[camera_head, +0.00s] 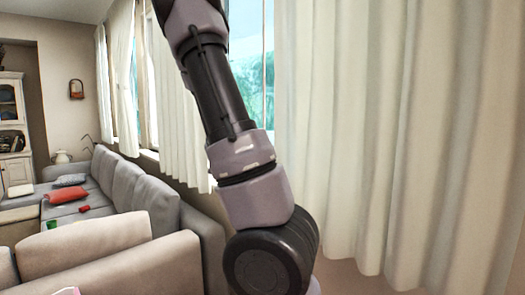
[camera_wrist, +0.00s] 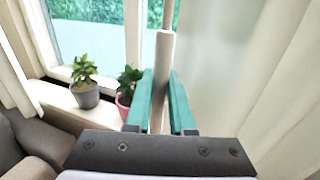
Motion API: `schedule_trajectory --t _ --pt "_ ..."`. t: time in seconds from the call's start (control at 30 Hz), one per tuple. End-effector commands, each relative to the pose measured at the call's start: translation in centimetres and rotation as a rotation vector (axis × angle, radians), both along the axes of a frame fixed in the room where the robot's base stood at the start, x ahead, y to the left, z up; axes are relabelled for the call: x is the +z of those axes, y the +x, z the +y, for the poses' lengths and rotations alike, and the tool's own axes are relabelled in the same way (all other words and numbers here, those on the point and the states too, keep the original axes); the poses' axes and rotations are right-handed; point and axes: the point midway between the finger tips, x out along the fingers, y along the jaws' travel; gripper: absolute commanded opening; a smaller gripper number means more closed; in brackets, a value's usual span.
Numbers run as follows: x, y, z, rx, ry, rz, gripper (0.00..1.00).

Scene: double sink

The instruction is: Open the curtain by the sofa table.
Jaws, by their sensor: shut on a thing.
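A wide cream curtain (camera_head: 370,130) hangs in folds over the right side of the head view, and its folds also show at the right of the wrist view (camera_wrist: 290,95). Another cream curtain (camera_head: 184,125) hangs left of my arm, with window glass between the two. In the wrist view my gripper (camera_wrist: 161,84) has its teal fingers closed around a thin, pale upright rod (camera_wrist: 165,48) near the curtain. The rod's upper end and any link to the curtain are out of view. My gripper is hidden in the head view. I cannot make out a sofa table.
A grey sofa (camera_head: 150,200) with a red cushion (camera_head: 67,195) stands at the left. On the window sill are a grey-potted plant (camera_wrist: 86,90) and a pink-potted plant (camera_wrist: 124,108), the latter close beside my left finger. A white cabinet (camera_head: 13,125) stands far left.

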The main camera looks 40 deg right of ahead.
Motion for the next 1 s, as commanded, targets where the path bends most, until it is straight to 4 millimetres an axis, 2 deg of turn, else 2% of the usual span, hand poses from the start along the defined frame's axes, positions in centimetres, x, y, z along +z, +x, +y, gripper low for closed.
schedule_trajectory --t 0.07,0.1,0.17,0.2,0.6,0.77,1.0 --pt "0.0 0.0 0.0 0.0 -0.001 -0.001 0.0" --pt "0.0 0.0 0.0 0.0 -0.001 -0.001 0.25" --pt "0.0 0.0 0.0 0.0 -0.001 -0.001 0.48" --pt "0.0 0.0 0.0 0.0 -0.001 -0.001 0.51" --pt "0.5 0.1 0.0 0.0 0.001 -0.005 0.51" --pt "2.2 0.1 0.0 0.001 0.003 -0.009 0.51" --pt "5.8 0.1 0.0 0.003 0.004 -0.01 0.51"
